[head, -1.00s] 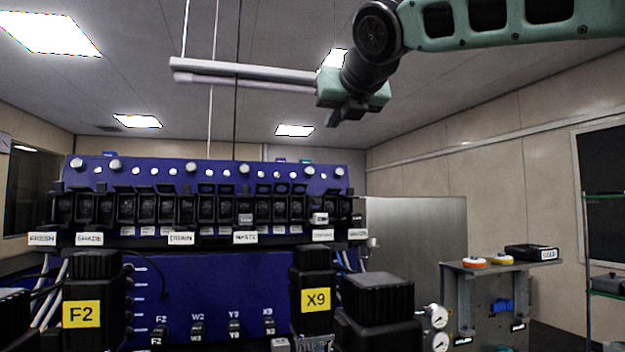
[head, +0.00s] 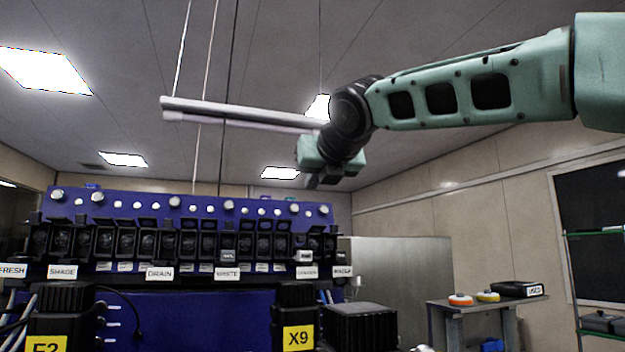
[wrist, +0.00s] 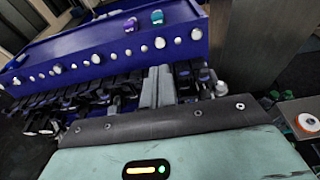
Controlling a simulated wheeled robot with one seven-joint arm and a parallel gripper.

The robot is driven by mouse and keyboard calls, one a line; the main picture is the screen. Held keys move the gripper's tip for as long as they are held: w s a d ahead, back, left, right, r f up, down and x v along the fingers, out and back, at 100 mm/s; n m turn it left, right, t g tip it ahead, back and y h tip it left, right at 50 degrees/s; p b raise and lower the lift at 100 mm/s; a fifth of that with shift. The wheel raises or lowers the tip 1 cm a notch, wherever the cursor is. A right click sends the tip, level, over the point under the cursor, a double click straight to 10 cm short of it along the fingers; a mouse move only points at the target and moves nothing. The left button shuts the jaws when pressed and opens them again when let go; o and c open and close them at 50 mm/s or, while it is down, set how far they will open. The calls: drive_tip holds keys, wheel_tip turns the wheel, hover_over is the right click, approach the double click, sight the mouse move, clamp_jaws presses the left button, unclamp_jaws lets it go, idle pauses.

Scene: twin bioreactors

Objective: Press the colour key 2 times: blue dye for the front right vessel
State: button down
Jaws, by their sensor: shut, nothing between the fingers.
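My gripper (head: 164,110) is shut and empty. A row of black levers (head: 180,243) runs along the panel, with the signs SHADE (head: 62,272), DRAIN (head: 159,274) and WASTE (head: 227,273) below. I cannot tell which part is the blue dye key or which vessel is front right.
Black-capped containers with yellow labels, X9 (head: 297,339) and one cut off at lower left (head: 46,345), stand before the panel. A black box (head: 362,328) is beside X9. A side table (head: 450,302) at right holds orange and yellow discs.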

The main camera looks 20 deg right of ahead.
sight(295, 208)
drive_tip(key=p+x, duration=0.3)
drive_tip(key=x, duration=0.8)
drive_tip(key=shift+w+f+p, duration=0.1)
drive_tip(key=shift+w+p, duration=0.15)
drive_tip(key=shift+p, duration=0.05)
